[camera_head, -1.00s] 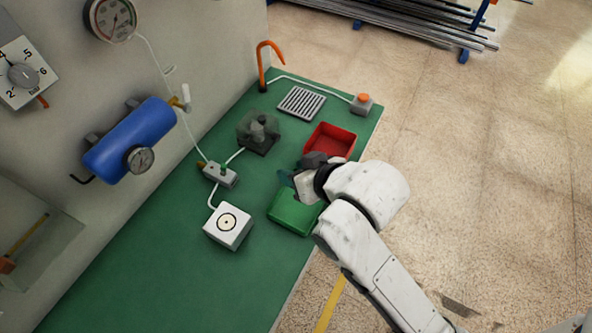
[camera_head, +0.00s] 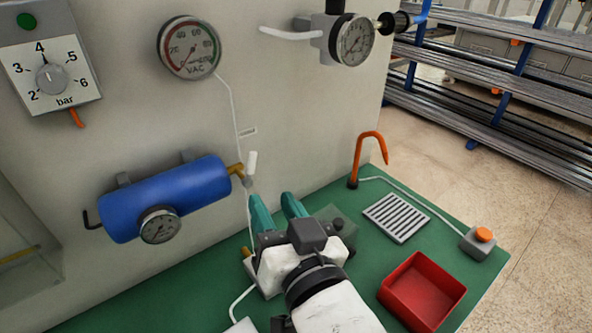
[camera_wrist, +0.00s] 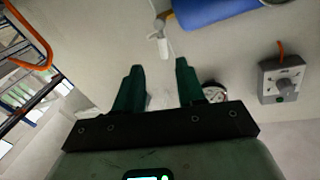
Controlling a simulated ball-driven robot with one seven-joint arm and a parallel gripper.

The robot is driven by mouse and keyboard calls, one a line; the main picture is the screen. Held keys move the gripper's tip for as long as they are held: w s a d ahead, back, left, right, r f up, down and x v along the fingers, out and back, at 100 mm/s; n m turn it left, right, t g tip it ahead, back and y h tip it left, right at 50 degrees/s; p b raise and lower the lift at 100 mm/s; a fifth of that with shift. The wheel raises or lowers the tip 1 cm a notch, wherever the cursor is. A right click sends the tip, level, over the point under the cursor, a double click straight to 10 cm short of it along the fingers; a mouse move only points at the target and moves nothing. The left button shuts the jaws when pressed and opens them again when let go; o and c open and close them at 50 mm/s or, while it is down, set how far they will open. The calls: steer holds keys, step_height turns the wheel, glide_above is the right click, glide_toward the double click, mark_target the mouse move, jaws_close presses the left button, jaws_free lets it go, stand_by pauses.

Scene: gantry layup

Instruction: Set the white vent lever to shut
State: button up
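A short white lever (camera_head: 252,162) stands roughly upright at a brass fitting (camera_head: 235,169) on the right end of the blue tank (camera_head: 185,190). In the wrist view the white lever (camera_wrist: 163,46) shows just beyond the fingertips, in line with the gap between them. My gripper (camera_head: 273,197) has two teal fingers, spread apart with nothing between them. It is below and right of the lever in the head view, apart from it. In the wrist view my gripper (camera_wrist: 157,66) is also open. Any shut marking on the valve is too small to read.
A vacuum gauge (camera_head: 189,48), a regulator (camera_head: 348,40) and a bar dial (camera_head: 50,76) are on the wall. An orange hook (camera_head: 370,150), slotted grate (camera_head: 397,217), red bin (camera_head: 421,292) and orange button box (camera_head: 483,240) are on the green bench (camera_head: 130,300).

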mark_target(253, 166)
steer(key=x, duration=0.3)
steer(key=p+x, duration=0.1)
steer(key=x, duration=0.7)
steer(key=shift+a+r+p, duration=0.15)
steer(key=shift+r+p, duration=0.2)
steer(key=shift+c, duration=0.4)
jaws_close()
